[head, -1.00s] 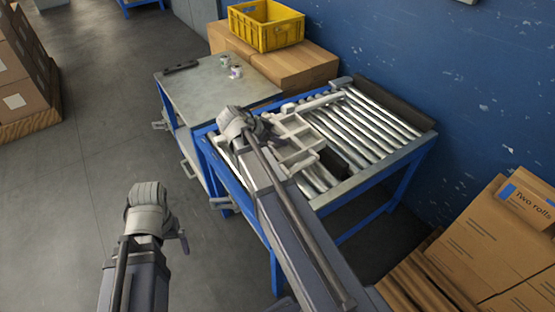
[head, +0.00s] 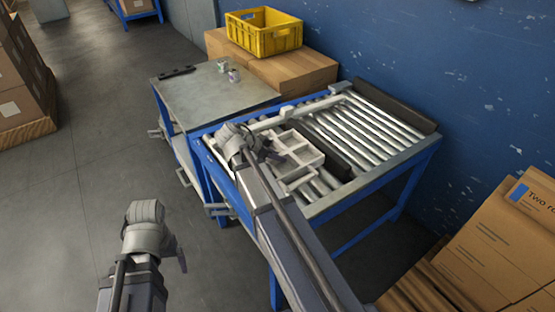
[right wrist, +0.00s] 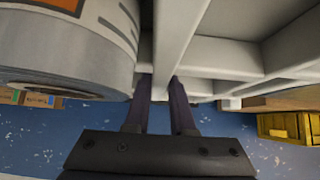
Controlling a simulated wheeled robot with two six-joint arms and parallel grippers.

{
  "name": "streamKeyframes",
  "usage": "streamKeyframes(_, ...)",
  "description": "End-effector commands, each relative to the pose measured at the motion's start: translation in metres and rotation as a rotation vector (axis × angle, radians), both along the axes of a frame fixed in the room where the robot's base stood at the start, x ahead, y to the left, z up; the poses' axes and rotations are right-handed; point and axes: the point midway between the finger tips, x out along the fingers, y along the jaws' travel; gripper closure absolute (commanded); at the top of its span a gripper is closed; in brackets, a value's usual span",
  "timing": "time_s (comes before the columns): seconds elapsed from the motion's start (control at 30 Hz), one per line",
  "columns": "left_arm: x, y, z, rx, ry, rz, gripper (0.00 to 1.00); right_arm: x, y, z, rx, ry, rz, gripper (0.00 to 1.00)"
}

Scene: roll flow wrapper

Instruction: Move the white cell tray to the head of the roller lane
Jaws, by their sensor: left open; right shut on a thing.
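The white cell tray (head: 308,158) is over the left part of the roller lane (head: 385,128), beside a black strip (head: 335,150). I cannot tell whether it touches the rollers. My right gripper (head: 268,154) is at the tray's left side. In the right wrist view, its two dark fingers (right wrist: 161,100) are shut on one of the tray's walls (right wrist: 172,45); open cells show to the right. My left gripper (head: 181,258) is open and empty over the floor, at lower left and clear of the table.
A large grey-white roll with an orange label (right wrist: 65,50) is close by the right fingers. A metal bench (head: 205,95) with two small pots adjoins the lane. A yellow crate (head: 265,38) sits on cartons behind. A dark bar (head: 395,105) edges the lane's far side.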

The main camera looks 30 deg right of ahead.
Motion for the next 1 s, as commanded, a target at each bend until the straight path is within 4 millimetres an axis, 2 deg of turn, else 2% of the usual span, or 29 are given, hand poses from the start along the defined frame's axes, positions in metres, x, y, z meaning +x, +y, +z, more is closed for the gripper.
streamKeyframes(0.37, 0.0000, 0.0000, -0.0061, 0.000, 0.000, 0.000, 0.07, 0.0000, -0.0003, -0.0059, -0.002, 0.000, 0.000, 1.00)
streamKeyframes(0.4, 0.0000, 0.0000, -0.0054, 0.000, 0.000, 0.000, 0.07, 0.0000, 0.0001, -0.0054, 0.000, 0.000, 0.000, 0.75)
streamKeyframes(0.63, 0.0000, 0.0000, -0.0048, 0.000, 0.000, 0.000, 0.07, 0.0000, 0.0000, -0.0048, 0.000, 0.000, 0.000, 0.50)
streamKeyframes(0.87, 0.0000, 0.0000, -0.0046, 0.000, 0.000, 0.000, 0.07, 0.0000, 0.0000, -0.0047, 0.000, 0.000, 0.000, 0.48)
streamKeyframes(1.0, 0.0000, 0.0000, 0.0023, 0.000, 0.000, 0.000, 0.07, 0.0000, 0.0001, 0.0023, 0.000, 0.000, 0.000, 0.48)
